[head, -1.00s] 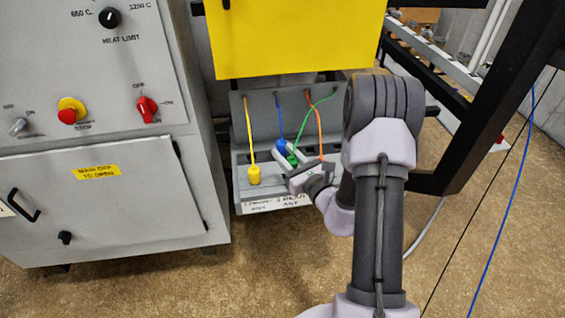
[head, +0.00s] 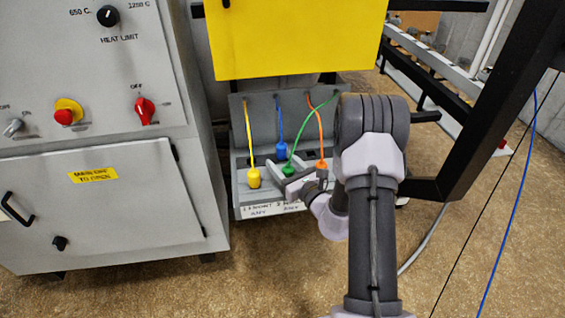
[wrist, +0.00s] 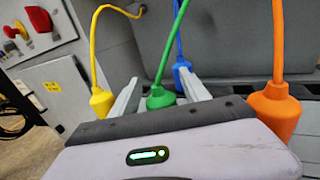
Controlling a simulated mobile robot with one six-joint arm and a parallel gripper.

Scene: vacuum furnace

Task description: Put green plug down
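The green plug (head: 289,170) on its green cord is at the grey shelf (head: 242,183) under the yellow panel. In the wrist view the green plug (wrist: 160,98) is upright between the two pale fingers of my gripper (wrist: 158,80), with a gap visible on each side. My gripper also shows in the head view (head: 294,178), low at the shelf's front. It looks open around the plug. The plug's underside is hidden by the gripper body, so its contact with the shelf cannot be seen.
The blue plug (head: 282,151) stands just behind the green one. The yellow plug (head: 253,178) is to the left and the orange plug (head: 321,165) close on the right. The grey control cabinet (head: 130,230) bounds the left, a black frame (head: 490,110) the right.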

